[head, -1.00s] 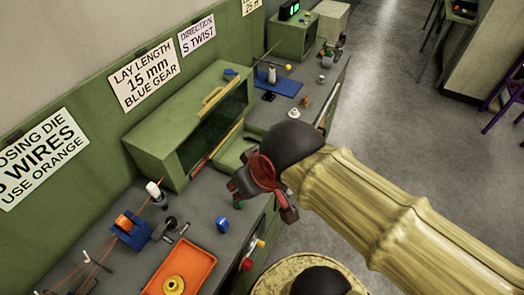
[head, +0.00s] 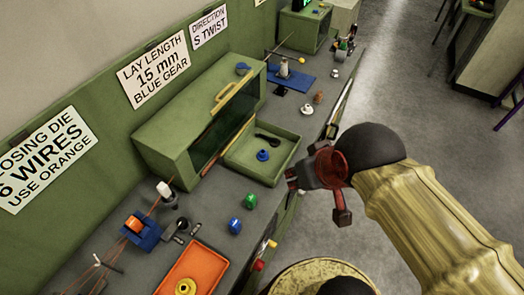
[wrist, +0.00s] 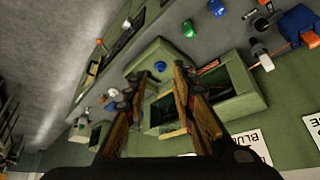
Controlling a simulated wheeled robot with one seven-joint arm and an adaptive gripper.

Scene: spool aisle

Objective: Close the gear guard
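A green housing (head: 170,138) stands on the bench against the green back panel. The gear guard (head: 238,108) appears as its dark front panel, with a yellow handle (head: 226,92) along the upper edge; I cannot tell its exact angle. The housing also shows in the wrist view (wrist: 238,93), with its dark front and the yellow handle (wrist: 173,133). My gripper (head: 312,192) is right of the housing, near the bench's front edge, apart from the handle. In the wrist view my gripper (wrist: 161,74) has its fingers spread with nothing between them.
A green tray (head: 284,164) in front of the housing holds a blue gear (head: 263,155) and a black tool (head: 268,139). Green (head: 250,200) and blue (head: 235,225) pieces lie on the bench. An orange tray (head: 208,268) is nearer.

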